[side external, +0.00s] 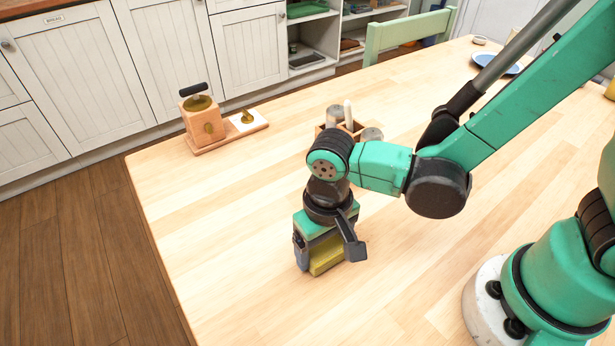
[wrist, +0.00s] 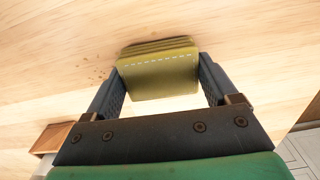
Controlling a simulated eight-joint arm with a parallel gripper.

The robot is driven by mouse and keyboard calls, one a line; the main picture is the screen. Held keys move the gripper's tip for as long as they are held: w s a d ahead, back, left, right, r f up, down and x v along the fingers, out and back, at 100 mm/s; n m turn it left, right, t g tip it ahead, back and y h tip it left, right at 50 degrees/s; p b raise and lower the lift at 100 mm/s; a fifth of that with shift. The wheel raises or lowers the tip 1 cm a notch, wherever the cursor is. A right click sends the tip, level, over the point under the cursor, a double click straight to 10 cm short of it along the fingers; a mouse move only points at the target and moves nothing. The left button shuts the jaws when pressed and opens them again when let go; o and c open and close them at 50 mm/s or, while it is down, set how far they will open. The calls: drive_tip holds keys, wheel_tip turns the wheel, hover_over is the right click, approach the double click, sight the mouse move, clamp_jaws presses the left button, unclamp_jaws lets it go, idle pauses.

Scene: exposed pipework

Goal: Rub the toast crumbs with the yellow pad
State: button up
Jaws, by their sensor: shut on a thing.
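The yellow pad (side external: 326,254) is held between the fingers of my gripper (side external: 328,252), close to the wooden table top. In the wrist view the pad (wrist: 160,72) sits between the two dark fingers of my gripper (wrist: 158,80), with a dashed pale line across it and a ridged far edge. A dark shadow lies along that far edge; I cannot tell whether the pad touches the table. Small brown toast crumbs (wrist: 93,77) lie on the table just left of the pad in the wrist view. No crumbs can be made out in the side external view.
A wooden box with a dark handle (side external: 200,118) stands on a board at the table's far left edge. A small wooden caddy with jars (side external: 345,127) stands behind my gripper. A blue plate (side external: 497,68) and green chair (side external: 410,30) are farther back. The table's left front is clear.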

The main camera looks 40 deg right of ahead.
sight(362, 223)
drive_tip(key=shift+d+f, duration=0.2)
drive_tip(key=shift+d, duration=0.6)
drive_tip(key=shift+w+d, duration=0.2)
drive_tip(key=shift+d, duration=3.2)
drive_tip(key=shift+s+a, duration=0.2)
drive_tip(key=shift+a, duration=4.75)
drive_tip(key=shift+w, duration=0.35)
drive_tip(key=shift+w+d, duration=0.1)
drive_tip(key=shift+d, duration=0.1)
drive_tip(key=shift+w+d, duration=0.15)
drive_tip(key=shift+d, duration=4.8)
drive_tip(key=shift+s+a, duration=0.2)
drive_tip(key=shift+a, duration=5.1)
drive_tip(key=shift+d+r, duration=0.15)
drive_tip(key=shift+r, duration=3.9)
